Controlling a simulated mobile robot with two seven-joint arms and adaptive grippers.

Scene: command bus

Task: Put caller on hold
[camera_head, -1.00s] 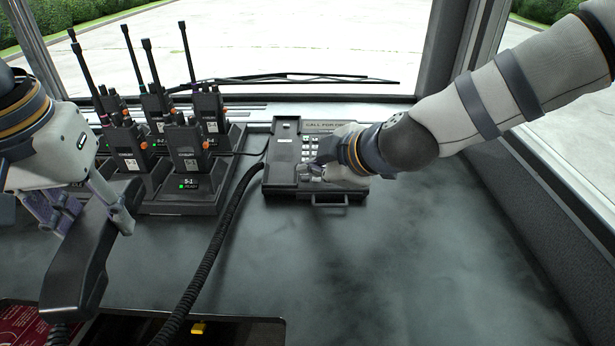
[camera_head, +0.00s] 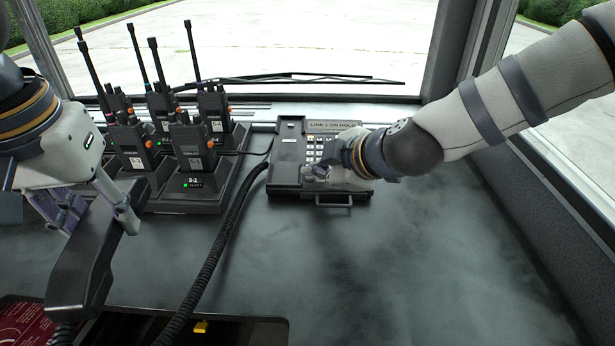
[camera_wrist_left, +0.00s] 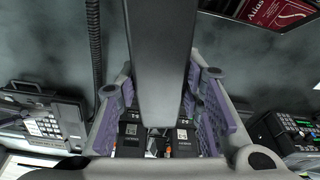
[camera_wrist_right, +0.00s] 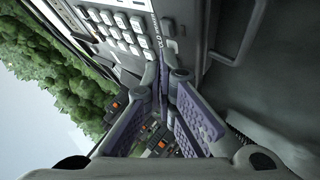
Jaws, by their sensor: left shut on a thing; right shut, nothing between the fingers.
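The desk phone (camera_head: 287,172) sits on the dark console below the windshield. Its display strip (camera_head: 335,126) reads "LINE 1 ON HOLD". The black handset (camera_head: 88,262) is off the phone, in my left gripper (camera_head: 92,212), which is shut on it at the left; the left wrist view shows the handset (camera_wrist_left: 160,65) between the fingers. My right gripper (camera_head: 318,172) is shut and empty over the phone's keypad, partly hiding the keys. In the right wrist view its closed fingertips (camera_wrist_right: 165,82) are close beside the pale keys (camera_wrist_right: 122,28); contact cannot be told.
Several handheld radios (camera_head: 192,142) stand in chargers left of the phone. The coiled cord (camera_head: 215,252) crosses the console between them and the clear right side. An open recess with a red booklet (camera_head: 22,328) lies at the front left.

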